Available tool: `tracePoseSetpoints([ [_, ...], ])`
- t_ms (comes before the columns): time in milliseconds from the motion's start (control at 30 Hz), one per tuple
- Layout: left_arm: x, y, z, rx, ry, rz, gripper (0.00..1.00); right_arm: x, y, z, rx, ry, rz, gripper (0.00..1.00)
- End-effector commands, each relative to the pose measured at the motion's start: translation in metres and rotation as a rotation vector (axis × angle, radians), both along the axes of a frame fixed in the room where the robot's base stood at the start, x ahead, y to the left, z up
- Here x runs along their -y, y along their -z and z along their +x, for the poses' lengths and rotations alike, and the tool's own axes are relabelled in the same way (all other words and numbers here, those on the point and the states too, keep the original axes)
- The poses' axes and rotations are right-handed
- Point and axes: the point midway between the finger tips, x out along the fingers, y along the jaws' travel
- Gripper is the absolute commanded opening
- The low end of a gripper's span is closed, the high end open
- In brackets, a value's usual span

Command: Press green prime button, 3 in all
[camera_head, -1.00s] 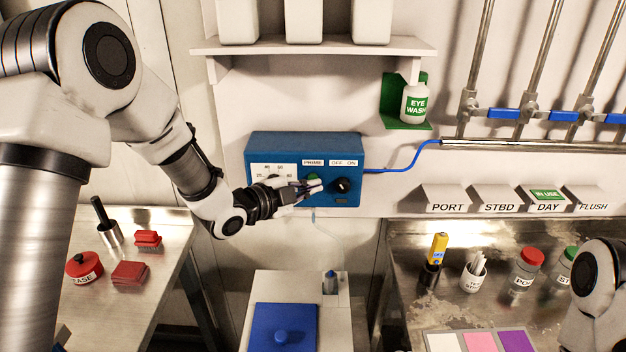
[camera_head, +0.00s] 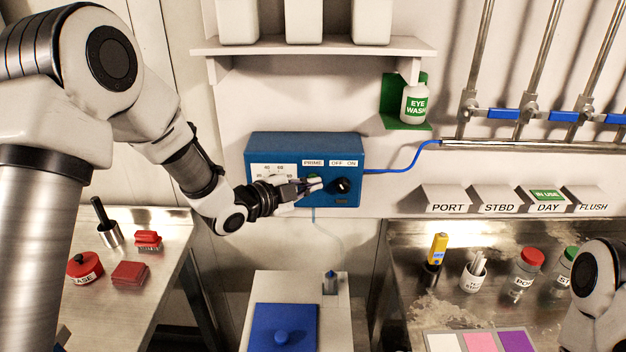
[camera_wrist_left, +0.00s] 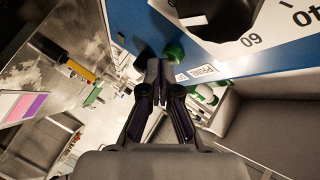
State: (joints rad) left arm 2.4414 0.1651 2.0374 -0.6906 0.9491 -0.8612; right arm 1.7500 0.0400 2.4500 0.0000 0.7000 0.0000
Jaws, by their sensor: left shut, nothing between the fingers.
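The blue control box (camera_head: 300,148) is on the wall, with a PRIME label (camera_head: 313,163), a dial scale at its left and a black OFF/ON knob (camera_head: 342,186). My left gripper (camera_head: 318,185) is shut and empty, with its fingertips in front of the box below the PRIME label. The green prime button (camera_head: 312,177) shows only partly above the fingers. In the left wrist view the green button (camera_wrist_left: 174,52) is beside the shut fingertips (camera_wrist_left: 160,64), near the PRIME label. I cannot tell whether they touch. My right gripper is not in view; only part of my right arm shows.
A blue tube (camera_head: 405,166) runs right from the box. A white cabinet with a blue lid (camera_head: 283,325) stands below. A shelf (camera_head: 310,46) is above, and an eye wash bottle (camera_head: 415,104) hangs at right. Benches with red items and jars flank the cabinet.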

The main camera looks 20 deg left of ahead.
Motion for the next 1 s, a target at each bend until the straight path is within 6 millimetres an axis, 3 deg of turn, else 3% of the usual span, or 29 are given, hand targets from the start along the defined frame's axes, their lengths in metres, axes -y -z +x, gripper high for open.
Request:
tracePoseSetpoints([
  [467,-0.001,0.000,0.002,0.001,-0.001,0.000,0.00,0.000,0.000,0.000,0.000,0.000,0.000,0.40],
  [1000,0.004,0.000,-0.014,0.001,-0.001,0.000,0.00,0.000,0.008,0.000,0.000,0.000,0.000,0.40],
])
